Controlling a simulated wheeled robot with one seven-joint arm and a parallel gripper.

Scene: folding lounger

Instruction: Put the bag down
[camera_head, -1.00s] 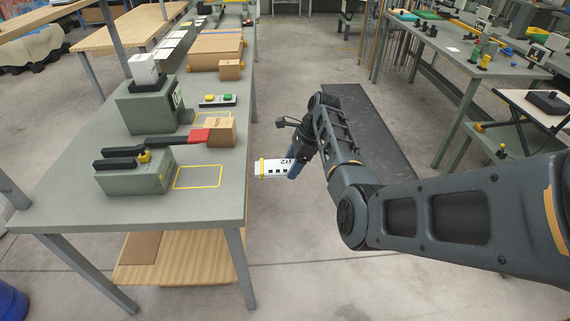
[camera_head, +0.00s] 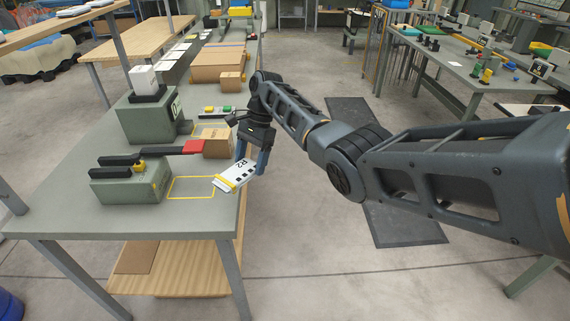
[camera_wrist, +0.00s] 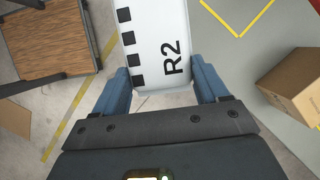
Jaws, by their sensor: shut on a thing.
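A yellow outlined rectangle (camera_head: 190,198) lies on the bench just left of the bag. In the wrist view the bag (camera_wrist: 157,45) sits between my two blue fingers (camera_wrist: 160,86), and a corner of the yellow outline (camera_wrist: 238,36) shows to its right.
A cardboard box (camera_head: 216,147) stands on the bench behind the outline, and it also shows in the wrist view (camera_wrist: 298,84). A grey-green sealing machine (camera_head: 128,184) with a black arm and red tip (camera_head: 194,146) stands left of the outline. The outlined area looks empty.

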